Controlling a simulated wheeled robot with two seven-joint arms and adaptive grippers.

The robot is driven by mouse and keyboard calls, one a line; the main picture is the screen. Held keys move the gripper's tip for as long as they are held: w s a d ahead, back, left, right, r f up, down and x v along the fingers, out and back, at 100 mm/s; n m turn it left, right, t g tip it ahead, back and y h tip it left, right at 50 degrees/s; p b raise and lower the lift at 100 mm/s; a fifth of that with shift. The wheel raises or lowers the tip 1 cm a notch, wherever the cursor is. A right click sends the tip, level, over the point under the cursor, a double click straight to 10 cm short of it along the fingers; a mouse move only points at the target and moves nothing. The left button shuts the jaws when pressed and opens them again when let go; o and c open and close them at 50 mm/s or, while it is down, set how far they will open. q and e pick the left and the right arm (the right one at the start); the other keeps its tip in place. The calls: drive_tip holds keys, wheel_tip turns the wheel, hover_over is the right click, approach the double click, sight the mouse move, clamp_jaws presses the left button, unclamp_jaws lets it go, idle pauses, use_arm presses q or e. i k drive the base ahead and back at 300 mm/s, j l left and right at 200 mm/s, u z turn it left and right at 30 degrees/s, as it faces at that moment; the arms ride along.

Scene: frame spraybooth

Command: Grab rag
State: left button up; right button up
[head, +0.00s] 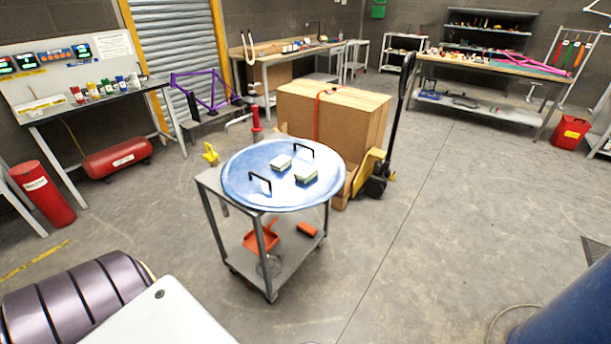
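I cannot make out a rag for certain in the head view. A round blue tray or lid (240,190) with two black handles lies on top of a grey trolley (212,182) in the middle of the room. Two small pale blocks with dark sides, a rear one (281,162) and a front one (306,174), lie on the blue disc between the handles; they look like sponges or folded pads. Neither of my grippers is in view.
The trolley's lower shelf holds an orange dustpan (262,238) and an orange brush. A large cardboard box (350,115) on a pallet jack stands behind. Benches with paint bottles (95,90) and tools line the walls. The floor to the right (460,200) is clear.

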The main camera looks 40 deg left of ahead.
sight(307, 173)
drive_tip(key=j, duration=0.8)
drive_tip(key=k+j, duration=0.1)
drive_tip(key=j, duration=1.5)
drive_tip(key=k+z, duration=0.05)
